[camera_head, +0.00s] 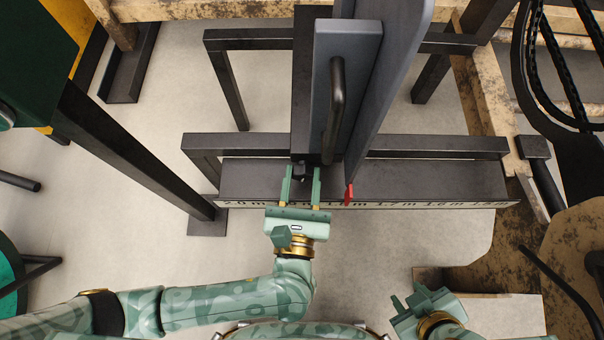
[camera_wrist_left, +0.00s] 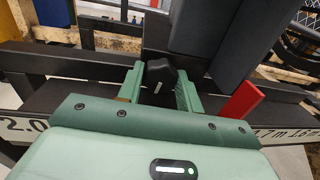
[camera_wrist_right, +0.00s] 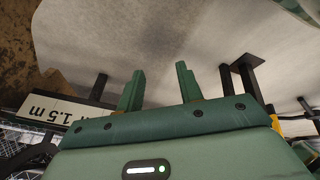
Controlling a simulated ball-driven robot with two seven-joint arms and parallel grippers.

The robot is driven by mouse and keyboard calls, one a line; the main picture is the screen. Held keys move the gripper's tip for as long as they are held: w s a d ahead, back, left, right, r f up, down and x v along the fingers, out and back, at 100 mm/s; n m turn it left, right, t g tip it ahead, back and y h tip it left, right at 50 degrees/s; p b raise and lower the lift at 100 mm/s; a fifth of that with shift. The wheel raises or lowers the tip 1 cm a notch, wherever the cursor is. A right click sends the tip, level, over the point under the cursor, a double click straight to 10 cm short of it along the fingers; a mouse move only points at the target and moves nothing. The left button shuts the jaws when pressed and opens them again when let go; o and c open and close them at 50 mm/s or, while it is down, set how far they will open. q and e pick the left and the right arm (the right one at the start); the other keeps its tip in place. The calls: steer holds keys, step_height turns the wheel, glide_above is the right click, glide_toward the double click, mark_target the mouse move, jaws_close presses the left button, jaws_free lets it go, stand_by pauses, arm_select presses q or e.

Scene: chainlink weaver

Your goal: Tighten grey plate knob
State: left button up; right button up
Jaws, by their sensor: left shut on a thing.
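The knob (camera_wrist_left: 159,72) is small, black and faceted, and sits at the front of the upright grey plate (camera_head: 336,80). My left gripper (camera_head: 301,175) has its two green fingers on either side of the knob and is shut on it. In the head view the knob (camera_head: 300,171) shows between the fingertips. The plate carries a dark bar handle (camera_head: 338,95). My right gripper (camera_head: 409,301) is low at the right, away from the plate. In the right wrist view its fingers (camera_wrist_right: 159,88) stand apart with nothing between them.
A dark metal beam (camera_head: 430,180) with a printed metre scale (camera_head: 440,203) runs across under the plate. A red pointer (camera_head: 349,194) stands by the scale. A dark post (camera_head: 130,150) slants at the left. Rusty plates and black chains (camera_head: 555,70) are at the right.

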arm_select(q)
steer(key=shift+r+m+p, duration=0.1)
steer(key=shift+m+p, duration=0.2)
steer(key=shift+m, duration=0.2)
steer(key=shift+r+m+p, duration=0.1)
steer(key=shift+m+p, duration=0.6)
steer(key=shift+m, duration=0.4)
steer(key=m+p, duration=0.1)
steer(key=m, duration=0.1)
steer(key=shift+d+m+g+p, duration=0.1)
steer(key=shift+m+g+p, duration=0.2)
steer(key=shift+p, duration=0.05)
steer(key=shift+m, duration=0.3)
arm_select(e)
steer(key=s+d+f+n+g+h, duration=0.1)
steer(key=s+d+f+g+h, duration=0.1)
steer(key=s+d, duration=0.3)
steer(key=shift+s+d+f+g, duration=0.2)
steer(key=shift+s+g, duration=0.05)
steer(key=shift+g, duration=0.05)
arm_select(q)
steer(key=o, duration=1)
arm_select(e)
steer(key=shift+s, duration=0.25)
